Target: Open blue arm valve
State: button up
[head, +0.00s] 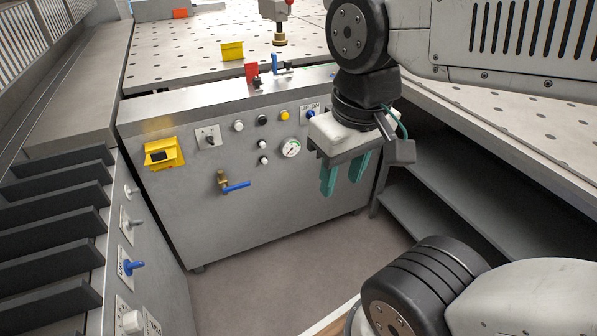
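The valve with a brass body (223,180) and a blue lever arm (237,187) sits on the front of the grey cabinet, below the row of buttons. Its lever lies nearly level and points to the right. My gripper (344,178) hangs in front of the right part of the cabinet, to the right of the valve and apart from it. Its two teal fingers point down and are spread, with nothing between them. The gripper body hides part of the panel's right end.
The cabinet front (200,225) also carries a yellow-framed switch (163,153), several buttons and a round gauge (291,148). A perforated table (180,60) lies behind it. A side panel with a blue knob (133,266) stands at left. Open floor (290,265) lies below.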

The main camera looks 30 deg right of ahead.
aim_at(248, 184)
jog(key=z, duration=1.6)
jog(key=k, duration=0.95)
jog(key=u, duration=0.75)
jog(key=i, duration=1)
jog(key=u, duration=0.05)
